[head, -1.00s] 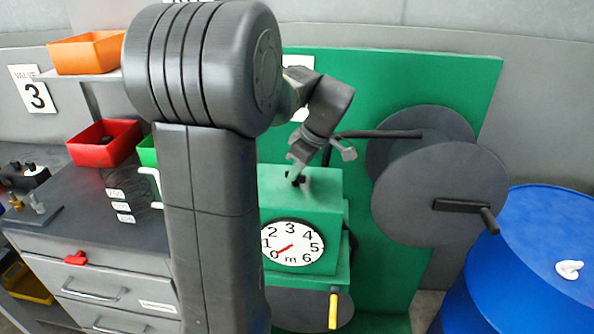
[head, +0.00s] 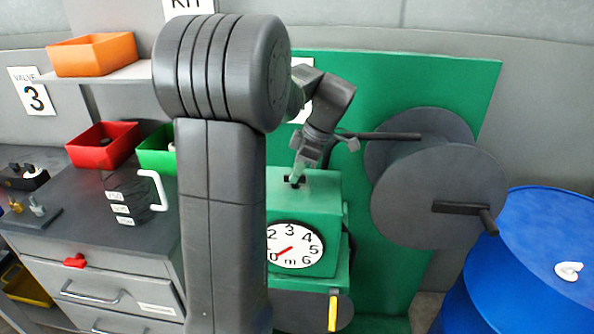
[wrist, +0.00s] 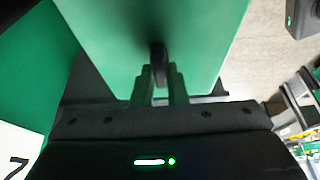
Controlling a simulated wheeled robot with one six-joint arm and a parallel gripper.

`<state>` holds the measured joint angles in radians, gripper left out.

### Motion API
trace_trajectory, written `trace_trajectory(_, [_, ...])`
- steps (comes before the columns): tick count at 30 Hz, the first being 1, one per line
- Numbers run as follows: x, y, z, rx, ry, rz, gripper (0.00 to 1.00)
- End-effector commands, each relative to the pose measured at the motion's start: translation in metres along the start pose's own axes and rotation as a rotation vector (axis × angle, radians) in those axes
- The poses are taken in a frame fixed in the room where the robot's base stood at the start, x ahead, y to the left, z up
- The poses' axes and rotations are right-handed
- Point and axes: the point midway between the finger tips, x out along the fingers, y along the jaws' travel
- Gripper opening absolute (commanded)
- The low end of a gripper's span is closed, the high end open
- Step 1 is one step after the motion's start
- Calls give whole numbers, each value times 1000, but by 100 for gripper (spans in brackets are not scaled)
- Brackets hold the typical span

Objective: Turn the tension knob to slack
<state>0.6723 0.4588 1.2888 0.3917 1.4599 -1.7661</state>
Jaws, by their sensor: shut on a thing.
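The tension knob (wrist: 158,52) is a small dark piece on top of the green machine box (head: 318,190). In the wrist view my gripper (wrist: 160,72) has its two fingers closed on the knob, against the green top face (wrist: 110,35). In the head view my gripper (head: 297,177) reaches down onto the box top, and the fingers largely hide the knob there. Any slack marking is not readable. A round white dial (head: 294,244) with a red pointer is on the box front; the pointer lies near the low numbers.
Two grey discs (head: 440,195) with dark rods stand right of the box, before a green panel (head: 400,80). A blue drum (head: 545,235) is at the right. A grey drawer cabinet (head: 110,262) with red (head: 103,145) and green bins is at the left. A yellow-handled lever (head: 332,313) hangs below the dial.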

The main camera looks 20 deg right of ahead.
Motion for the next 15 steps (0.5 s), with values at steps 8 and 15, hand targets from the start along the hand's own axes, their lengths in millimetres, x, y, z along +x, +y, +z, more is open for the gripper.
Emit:
trace_trajectory(8, [0,0,0,-1,-2,0,24])
trace_trajectory(15, [0,0,0,0,-1,0,35])
